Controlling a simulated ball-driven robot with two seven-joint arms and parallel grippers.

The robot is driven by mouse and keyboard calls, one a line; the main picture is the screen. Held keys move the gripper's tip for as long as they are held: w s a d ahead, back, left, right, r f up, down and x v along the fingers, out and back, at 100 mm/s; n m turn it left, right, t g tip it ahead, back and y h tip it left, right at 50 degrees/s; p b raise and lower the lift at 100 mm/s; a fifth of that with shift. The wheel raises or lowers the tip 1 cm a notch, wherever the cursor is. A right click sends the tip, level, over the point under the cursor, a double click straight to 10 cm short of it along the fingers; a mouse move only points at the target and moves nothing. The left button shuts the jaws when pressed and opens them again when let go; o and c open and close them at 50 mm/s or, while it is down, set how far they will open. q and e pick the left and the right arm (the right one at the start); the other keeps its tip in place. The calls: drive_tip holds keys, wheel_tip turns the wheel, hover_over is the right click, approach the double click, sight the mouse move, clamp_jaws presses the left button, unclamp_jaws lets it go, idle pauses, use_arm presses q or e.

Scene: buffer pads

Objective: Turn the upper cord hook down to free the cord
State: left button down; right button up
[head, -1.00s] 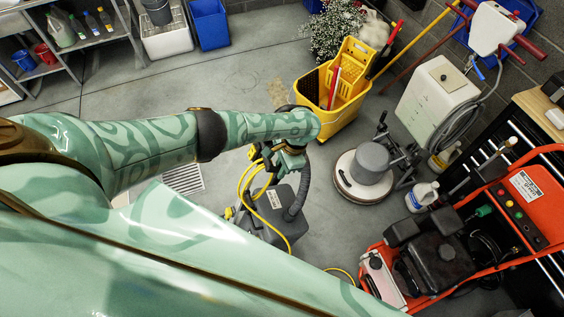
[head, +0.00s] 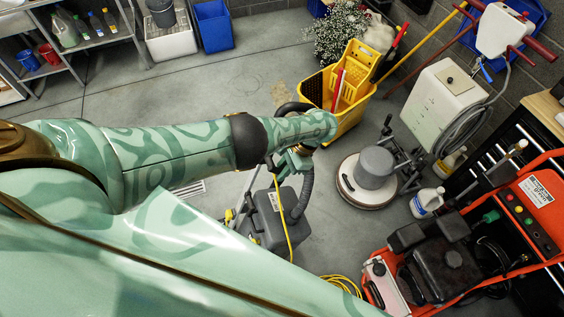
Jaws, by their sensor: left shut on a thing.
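My left gripper (head: 292,161) is at the top of the dark grey floor machine (head: 268,203), beside its black hose. It is shut at the machine's handle top, where the upper cord hook is; my arm hides the hook and most of the fingers. The yellow cord (head: 284,222) hangs as one strand from near the gripper down across the machine. More yellow cord (head: 342,284) lies in loops on the floor to the right of the machine. My right gripper is out of view.
A yellow mop bucket (head: 350,95) stands behind the gripper. A round floor polisher (head: 367,178) and a white jug (head: 427,202) stand to the right. An orange-framed machine (head: 530,205) fills the lower right. Clear floor lies between the machine and polisher.

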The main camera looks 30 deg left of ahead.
use_arm(q)
drive_tip(key=c, duration=1.4)
unclamp_jaws()
drive_tip(key=shift+s+f, duration=0.1)
drive_tip(key=p+v, duration=0.1)
drive_tip(key=v, duration=1.5)
drive_tip(key=shift+d, duration=0.15)
